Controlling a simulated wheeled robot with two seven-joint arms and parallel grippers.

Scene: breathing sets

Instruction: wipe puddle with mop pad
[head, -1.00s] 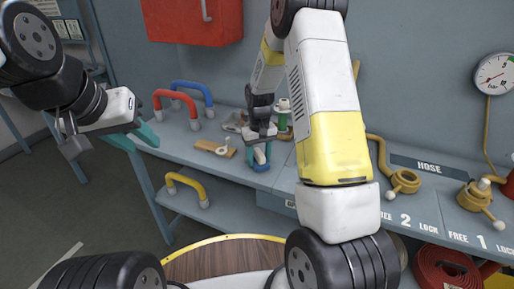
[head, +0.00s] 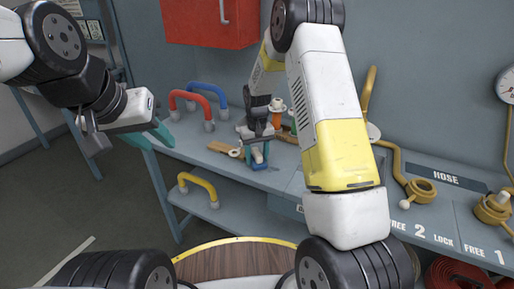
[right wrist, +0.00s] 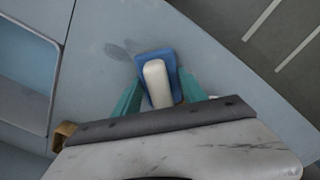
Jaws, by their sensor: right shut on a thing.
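The mop pad is a blue pad with a cream handle (right wrist: 157,84). My right gripper (right wrist: 155,92) is shut on the handle, with a teal finger on each side in the right wrist view. In the head view my right gripper (head: 259,152) is low over the bench's front part; whether the pad touches the bench is unclear. A faint dark patch (right wrist: 117,49), likely the puddle, lies on the bench just left of the pad's far end. My left gripper (head: 160,133) is at the left, away from the pad; its jaw opening is not clear.
The grey-blue bench (head: 180,147) carries red (head: 190,95) and blue (head: 221,98) handles and a wooden piece with a white ring (head: 236,152). Small bottles and fittings stand behind the gripper. A yellow handle (head: 200,184) is on the lower shelf. Hose valves (head: 420,190) are at right.

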